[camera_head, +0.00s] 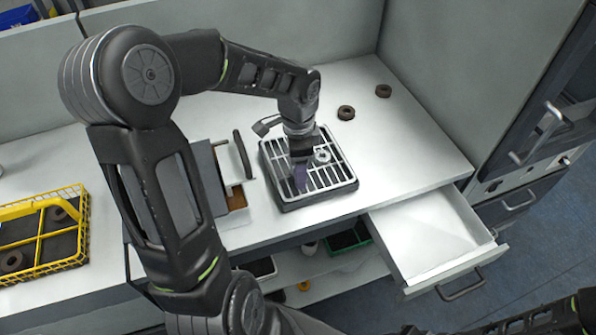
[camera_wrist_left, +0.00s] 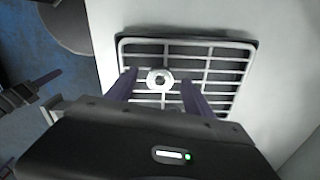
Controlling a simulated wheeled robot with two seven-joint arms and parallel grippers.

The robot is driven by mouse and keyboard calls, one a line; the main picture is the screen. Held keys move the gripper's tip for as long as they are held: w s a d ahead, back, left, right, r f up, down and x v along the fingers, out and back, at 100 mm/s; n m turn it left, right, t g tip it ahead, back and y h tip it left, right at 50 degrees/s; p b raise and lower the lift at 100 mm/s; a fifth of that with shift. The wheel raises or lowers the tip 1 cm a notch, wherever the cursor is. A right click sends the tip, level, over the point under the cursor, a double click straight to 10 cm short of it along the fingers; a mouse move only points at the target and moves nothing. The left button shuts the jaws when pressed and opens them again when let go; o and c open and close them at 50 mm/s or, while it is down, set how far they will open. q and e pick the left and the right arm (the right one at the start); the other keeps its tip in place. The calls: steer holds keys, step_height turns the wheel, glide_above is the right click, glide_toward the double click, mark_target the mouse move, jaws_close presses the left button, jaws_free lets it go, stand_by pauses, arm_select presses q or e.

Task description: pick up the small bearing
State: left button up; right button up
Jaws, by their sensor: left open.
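The small bearing (camera_head: 322,155) is a light metal ring lying on the white grid of the black-rimmed tray (camera_head: 318,197). In the left wrist view the bearing (camera_wrist_left: 160,80) shows between the two purple fingers of my left gripper (camera_wrist_left: 159,84), with a gap on each side. The gripper is open and empty, pointing down over the tray (camera_wrist_left: 245,42). In the head view my left gripper (camera_head: 301,173) covers part of the grid beside the bearing. My right arm shows at the lower right of the head view; its jaws are not clear.
Two dark rings, a nearer one (camera_head: 346,113) and a farther one (camera_head: 383,91), lie on the white table behind the tray. A yellow crate (camera_head: 84,238) holds dark rings at the left. An open drawer (camera_head: 425,235) juts out at the right. The table right of the tray is clear.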

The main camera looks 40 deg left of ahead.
arm_select(q)
steer(key=shift+c, duration=0.2)
jaws_close()
stand_by(0.5)
